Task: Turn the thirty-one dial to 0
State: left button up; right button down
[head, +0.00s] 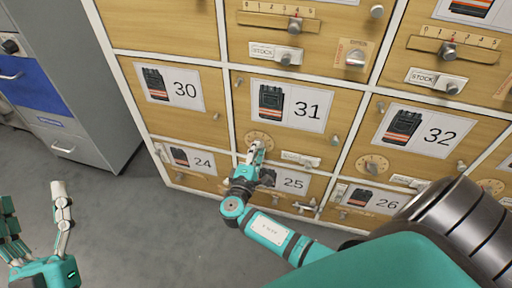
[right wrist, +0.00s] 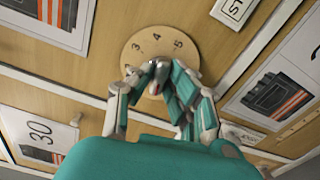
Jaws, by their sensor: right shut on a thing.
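The thirty-one dial (head: 258,137) is a round tan plate with a small knob, low on the wooden drawer front labelled 31 (head: 300,105). In the right wrist view the dial (right wrist: 158,48) shows the digits 3, 4 and 5 along its visible edge; the rest is hidden behind my fingers. My right gripper (head: 257,150) is at the dial, its fingers shut on the small grey knob (right wrist: 157,72). The knob's pointing direction is mostly hidden. My left gripper (head: 33,195) is open and empty at the lower left, away from the drawers.
Neighbouring fronts 30 (head: 185,89), 32 (head: 437,136), 24 (head: 202,162) and 25 (head: 293,183) surround it. The 32 front has a similar dial (head: 372,165). A STOCK slider (head: 300,158) sits right of the thirty-one dial. A grey-blue cabinet (head: 90,80) stands left, with open floor before it.

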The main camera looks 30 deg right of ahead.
pick_arm(q)
jog(key=shift+w+f+g, duration=0.45)
jog(key=shift+f+g, duration=0.15)
jog(key=shift+f, duration=0.15)
pick_arm(e)
jog(key=shift+a+n, duration=0.1)
jog(key=shift+n, duration=0.2)
jog(key=c, duration=1.3)
grip_release()
jog(key=v, duration=1.2)
